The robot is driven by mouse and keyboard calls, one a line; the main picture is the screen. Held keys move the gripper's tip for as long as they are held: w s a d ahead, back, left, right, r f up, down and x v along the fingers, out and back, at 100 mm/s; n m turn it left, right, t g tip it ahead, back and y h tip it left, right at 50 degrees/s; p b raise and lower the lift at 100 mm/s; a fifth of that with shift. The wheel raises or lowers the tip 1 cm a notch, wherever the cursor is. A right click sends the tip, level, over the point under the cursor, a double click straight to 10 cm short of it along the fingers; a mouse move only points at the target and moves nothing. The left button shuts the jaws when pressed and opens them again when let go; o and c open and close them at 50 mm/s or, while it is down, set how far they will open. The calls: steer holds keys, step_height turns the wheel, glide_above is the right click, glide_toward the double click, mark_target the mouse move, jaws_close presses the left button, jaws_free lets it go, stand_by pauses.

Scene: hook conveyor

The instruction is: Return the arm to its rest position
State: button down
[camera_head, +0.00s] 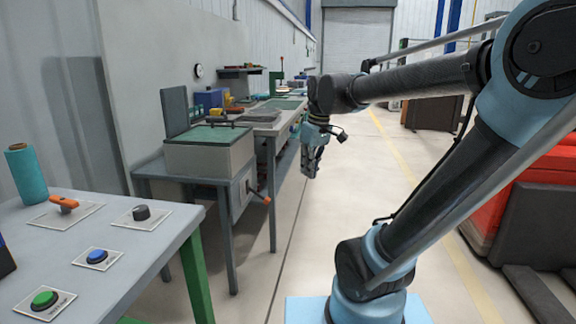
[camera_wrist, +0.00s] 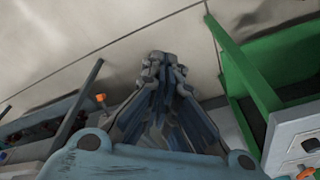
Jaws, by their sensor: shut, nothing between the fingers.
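My gripper (camera_head: 311,165) hangs at the end of my raised, bent arm in the head view. It points down over the open floor, to the right of the grey workbench. In the wrist view my gripper (camera_wrist: 163,65) shows its fingers together and empty, with floor behind the tips. It touches nothing.
A grey table (camera_head: 128,243) with a green button (camera_head: 44,299), a blue button (camera_head: 97,256), a black knob and an orange-handled switch stands at left. A workbench with a green-topped box (camera_head: 210,150) is behind it. Red equipment (camera_head: 540,190) stands at right. The aisle floor (camera_head: 375,150) is clear.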

steer(key=s+d+f+m, duration=0.4)
steer(key=s+d+f, duration=0.3)
steer(key=d+f, duration=0.1)
steer(key=shift+t+h, duration=0.3)
steer(key=shift+h, duration=0.1)
steer(key=c, duration=2.2)
jaws_free()
steer(key=s+d+f+m, duration=0.1)
steer(key=s+f, duration=0.1)
steer(key=s+d+f+m, duration=0.1)
steer(key=d+f, duration=0.1)
steer(key=f, duration=0.1)
steer(key=s+d+f+m, duration=0.1)
steer(key=s+f+m, duration=0.1)
steer(key=f, duration=0.1)
steer(key=shift+s+d+h, duration=0.15)
steer(key=shift+s+h, duration=0.2)
steer(key=shift+h, duration=0.05)
steer(key=shift+c, duration=0.2)
steer(key=o, duration=0.8)
steer(key=shift+s+f, duration=0.1)
steer(key=shift+s, duration=0.05)
steer(key=shift+c, duration=0.8)
